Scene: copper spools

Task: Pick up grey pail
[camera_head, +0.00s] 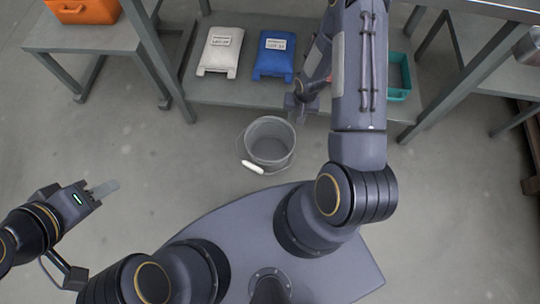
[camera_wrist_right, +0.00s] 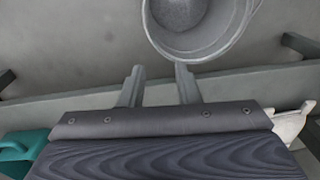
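The grey pail (camera_head: 269,148) stands upright on the floor in front of the low shelf, its wire handle hanging down toward me with a white grip. My right gripper (camera_head: 298,108) is beside the pail's far right rim in the head view. In the right wrist view the fingers of the right gripper (camera_wrist_right: 159,80) are spread apart with nothing between them. The rim of the pail (camera_wrist_right: 200,52) lies just beyond the fingertips there, and I cannot tell whether they touch. My left gripper (camera_head: 104,188) is over the floor at left, away from the pail; its finger gap is not clear.
A teal bin (camera_head: 398,93) is further right, partly behind my arm. An orange case (camera_head: 82,10) is on the left bench. Floor left of the pail is clear.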

